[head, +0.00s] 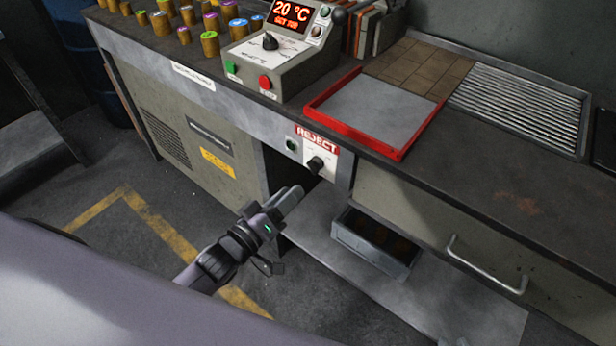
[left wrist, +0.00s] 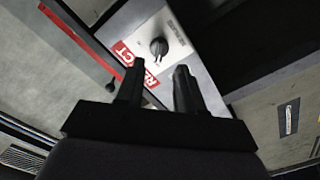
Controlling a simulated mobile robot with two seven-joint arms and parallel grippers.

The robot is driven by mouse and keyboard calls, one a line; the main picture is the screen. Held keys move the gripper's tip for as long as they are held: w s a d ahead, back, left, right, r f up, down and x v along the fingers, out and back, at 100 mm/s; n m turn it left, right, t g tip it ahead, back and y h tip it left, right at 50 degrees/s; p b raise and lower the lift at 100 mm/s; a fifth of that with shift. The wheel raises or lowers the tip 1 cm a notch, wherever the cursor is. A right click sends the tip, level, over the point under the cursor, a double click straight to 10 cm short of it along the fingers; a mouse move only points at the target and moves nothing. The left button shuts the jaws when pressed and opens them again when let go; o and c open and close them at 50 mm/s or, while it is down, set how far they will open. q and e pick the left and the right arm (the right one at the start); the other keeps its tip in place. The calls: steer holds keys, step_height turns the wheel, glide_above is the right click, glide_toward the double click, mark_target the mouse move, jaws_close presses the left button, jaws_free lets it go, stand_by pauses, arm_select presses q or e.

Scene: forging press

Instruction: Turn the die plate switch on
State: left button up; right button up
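A grey control box on the bench has another black knob (head: 270,41), green and red buttons and a display reading 20 °C. I cannot read which switch is marked die plate. My left gripper (head: 296,194) is open and empty, just below and left of the REJECT panel. My right gripper is not in view.
A red-edged tray (head: 385,109) and a ribbed tray (head: 523,106) sit on the bench. Several coloured-top cylinders (head: 210,44) stand at the back left. Below are a grey bin (head: 371,244) and a drawer handle (head: 487,268). Floor at left is clear.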

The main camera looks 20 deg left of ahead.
mark_target(310, 170)
arm_select(q)
steer(key=shift+a+r+x, duration=0.1)
steer(key=shift+a+x, duration=0.05)
steer(key=shift+x, duration=1.7)
steer(key=shift+a+r+x, duration=0.1)
steer(key=shift+x, duration=1.75)
steer(key=shift+w, duration=0.1)
jaws_close()
